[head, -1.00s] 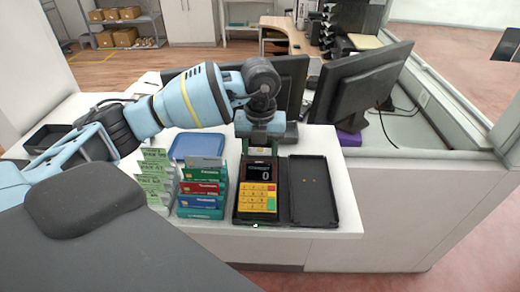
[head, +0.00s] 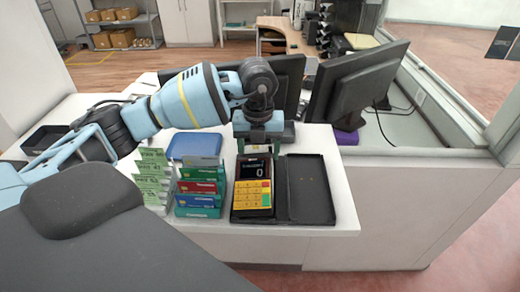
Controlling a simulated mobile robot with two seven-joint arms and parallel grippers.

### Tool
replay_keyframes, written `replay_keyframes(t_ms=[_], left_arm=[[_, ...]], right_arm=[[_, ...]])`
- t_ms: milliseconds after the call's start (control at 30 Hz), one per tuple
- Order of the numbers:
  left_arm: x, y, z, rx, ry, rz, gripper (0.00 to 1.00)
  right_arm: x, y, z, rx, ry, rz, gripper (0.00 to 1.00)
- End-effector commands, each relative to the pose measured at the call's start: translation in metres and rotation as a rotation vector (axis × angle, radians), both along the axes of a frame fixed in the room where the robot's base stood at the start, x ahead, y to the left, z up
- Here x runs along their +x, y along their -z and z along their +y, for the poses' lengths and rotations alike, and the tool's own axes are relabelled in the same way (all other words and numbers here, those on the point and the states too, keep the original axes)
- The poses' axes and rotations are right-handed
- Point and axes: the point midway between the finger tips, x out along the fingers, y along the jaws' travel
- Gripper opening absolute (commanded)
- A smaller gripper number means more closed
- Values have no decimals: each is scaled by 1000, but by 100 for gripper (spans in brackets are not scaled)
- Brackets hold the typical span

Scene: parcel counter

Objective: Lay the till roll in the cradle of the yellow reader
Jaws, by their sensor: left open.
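The yellow reader (head: 253,195) has a dark screen and yellow keys, and sits in the left half of an open black case on the white counter. My left gripper (head: 258,152) points down just behind the reader's screen end. It is open, and its fingertips are partly lost against the dark case. I cannot make out the till roll; it may be hidden by the gripper or the reader. The cradle is not clearly visible either. My right gripper is not in view.
A card rack (head: 200,190) and green paper slips (head: 153,180) stand left of the reader. A blue tray (head: 193,146) lies behind them. Black monitors (head: 355,80) stand behind the case. The empty right half of the case (head: 311,190) lies beside the reader.

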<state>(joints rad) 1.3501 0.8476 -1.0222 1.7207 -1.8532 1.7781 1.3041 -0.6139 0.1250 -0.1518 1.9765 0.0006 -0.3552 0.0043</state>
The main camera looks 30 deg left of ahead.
Motion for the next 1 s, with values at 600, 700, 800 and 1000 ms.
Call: replay_keyframes(t_ms=[600, 700, 800, 1000], left_arm=[[-3, -47, 1, 9, -3, 24, 73], [-3, -69, 1, 7, -2, 21, 73], [-3, -89, 1, 7, -2, 21, 73], [-4, -115, 1, 7, -1, 19, 73]], right_arm=[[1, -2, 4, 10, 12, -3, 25], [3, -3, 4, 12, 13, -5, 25], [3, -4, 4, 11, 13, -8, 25], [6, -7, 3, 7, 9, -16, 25]])
